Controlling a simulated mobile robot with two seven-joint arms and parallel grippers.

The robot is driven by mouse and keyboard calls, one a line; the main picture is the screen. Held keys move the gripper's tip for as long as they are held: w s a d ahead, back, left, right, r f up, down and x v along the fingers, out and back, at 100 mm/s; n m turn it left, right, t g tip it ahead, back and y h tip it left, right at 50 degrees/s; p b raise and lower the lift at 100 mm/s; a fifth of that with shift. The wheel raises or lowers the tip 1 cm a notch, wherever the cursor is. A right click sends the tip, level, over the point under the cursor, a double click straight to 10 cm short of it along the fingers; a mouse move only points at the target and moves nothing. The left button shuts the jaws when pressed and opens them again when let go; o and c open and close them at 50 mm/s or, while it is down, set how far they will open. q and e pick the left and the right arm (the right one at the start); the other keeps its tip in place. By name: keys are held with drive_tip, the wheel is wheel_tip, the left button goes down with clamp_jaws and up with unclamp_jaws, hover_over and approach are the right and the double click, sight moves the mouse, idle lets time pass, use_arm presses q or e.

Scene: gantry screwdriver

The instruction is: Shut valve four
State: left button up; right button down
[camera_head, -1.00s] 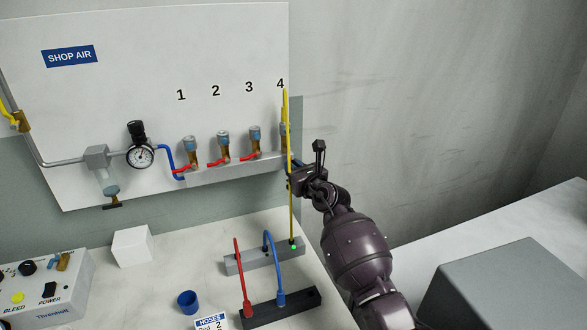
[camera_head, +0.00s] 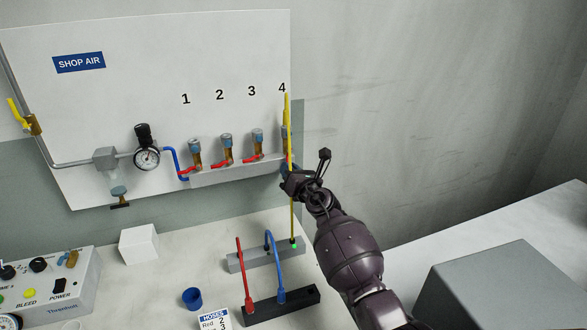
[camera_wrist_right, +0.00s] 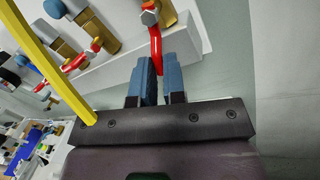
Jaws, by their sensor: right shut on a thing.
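Valve four stands at the right end of the manifold, under the number 4 (camera_head: 282,88). In the head view it is mostly hidden behind the yellow hose (camera_head: 289,125) and my gripper. In the right wrist view its brass body (camera_wrist_right: 166,12) and red lever (camera_wrist_right: 156,42) show up close. My right gripper (camera_wrist_right: 155,65) is shut on the lever's lower end, one blue finger on each side. In the head view this gripper (camera_head: 286,172) is at the manifold's right end, close beside the yellow hose. My left gripper is out of view.
Three other valves with red levers (camera_head: 222,162) stand to the left on the manifold. The yellow hose runs down to a grey rack (camera_head: 265,257) with a green light. A black rack (camera_head: 282,307) holds red and blue hoses. The wall to the right is clear.

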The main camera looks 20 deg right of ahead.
drive_tip(key=shift+a+r+m, duration=0.2)
drive_tip(key=shift+a+m, duration=0.25)
drive_tip(key=shift+m, duration=0.55)
drive_tip(key=shift+a+r+m+t+p, duration=0.15)
drive_tip(key=shift+a+m+t+p, duration=0.2)
drive_tip(key=shift+m, duration=0.65)
drive_tip(key=shift+a+r+m+t+h, duration=0.25)
drive_tip(key=shift+r+m+h, duration=0.3)
drive_tip(key=shift+m, duration=1.4)
drive_tip(key=shift+a+r+m+t+h, duration=0.1)
drive_tip(key=shift+a+r+m+h, duration=0.35)
drive_tip(key=shift+m, duration=1.45)
drive_tip(key=shift+a+r+m+t+h, duration=0.2)
drive_tip(key=shift+r+m+h, duration=0.4)
drive_tip(key=shift+m, duration=1.35)
drive_tip(key=shift+r, duration=0.1)
drive_tip(key=c, duration=1.2)
unclamp_jaws()
drive_tip(key=shift+s, duration=0.15)
